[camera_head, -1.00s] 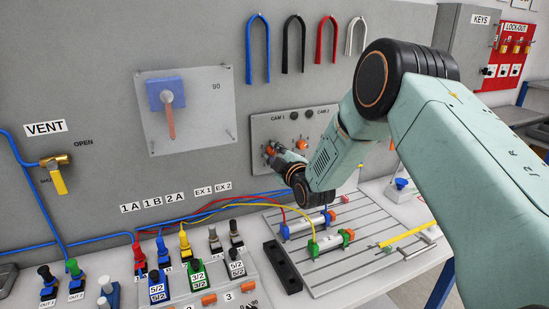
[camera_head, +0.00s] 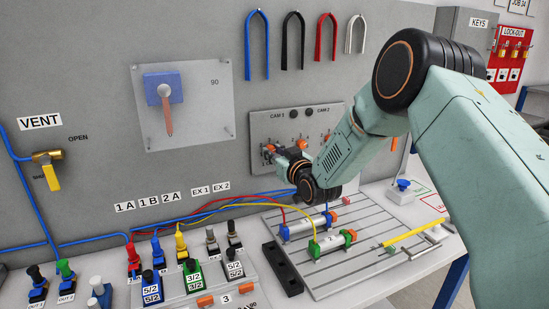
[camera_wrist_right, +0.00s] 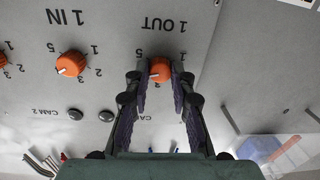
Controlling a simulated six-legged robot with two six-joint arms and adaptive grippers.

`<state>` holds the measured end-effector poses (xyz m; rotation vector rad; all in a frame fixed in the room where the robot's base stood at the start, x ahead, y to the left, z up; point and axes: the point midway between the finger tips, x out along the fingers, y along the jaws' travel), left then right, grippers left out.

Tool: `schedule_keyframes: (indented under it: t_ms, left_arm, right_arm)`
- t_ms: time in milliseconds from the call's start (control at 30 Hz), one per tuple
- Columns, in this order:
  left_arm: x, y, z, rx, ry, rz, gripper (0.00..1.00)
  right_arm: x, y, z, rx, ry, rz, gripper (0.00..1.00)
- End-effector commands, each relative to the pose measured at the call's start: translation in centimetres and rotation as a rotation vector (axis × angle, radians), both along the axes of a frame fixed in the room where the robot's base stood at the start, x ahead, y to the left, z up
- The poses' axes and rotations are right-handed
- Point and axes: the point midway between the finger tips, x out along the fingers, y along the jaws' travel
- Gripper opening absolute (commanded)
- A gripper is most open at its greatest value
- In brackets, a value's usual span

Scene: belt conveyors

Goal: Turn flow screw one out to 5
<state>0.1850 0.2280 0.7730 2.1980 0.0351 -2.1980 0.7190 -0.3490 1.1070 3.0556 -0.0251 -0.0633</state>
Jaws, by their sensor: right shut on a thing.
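The flow screw one out is an orange knob (camera_wrist_right: 160,70) under the label "1 OUT" in the right wrist view, which shows the panel upside down. My right gripper (camera_wrist_right: 160,78) has its two dark fingers closed on either side of this knob. A pale pointer mark shows on the knob, but the fingers hide part of its scale, so I cannot tell its setting. A "5" shows at its upper left and a "1" at its upper right. In the head view my right gripper (camera_head: 272,154) is at the grey panel (camera_head: 325,120). My left gripper is not in view.
The "1 IN" orange knob (camera_wrist_right: 70,64) is beside the held one. Two black buttons (camera_wrist_right: 76,114) lie on the same plate. Below the panel is a slotted bench plate (camera_head: 345,270) with cylinders and hoses. Several valves (camera_head: 190,268) stand at lower left.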

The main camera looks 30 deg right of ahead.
Motion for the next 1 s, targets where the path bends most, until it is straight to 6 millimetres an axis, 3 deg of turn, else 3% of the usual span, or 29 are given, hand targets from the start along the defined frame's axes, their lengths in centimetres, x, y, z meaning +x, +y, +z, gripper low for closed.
schedule_keyframes:
  t_ms: [600,1000]
  left_arm:
    - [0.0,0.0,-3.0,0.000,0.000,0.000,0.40]
    - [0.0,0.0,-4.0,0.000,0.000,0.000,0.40]
  right_arm:
    - [0.0,-0.1,-0.3,0.559,-0.032,-0.001,0.00]
    - [0.0,-0.1,-0.2,0.772,-0.044,-0.001,0.00]
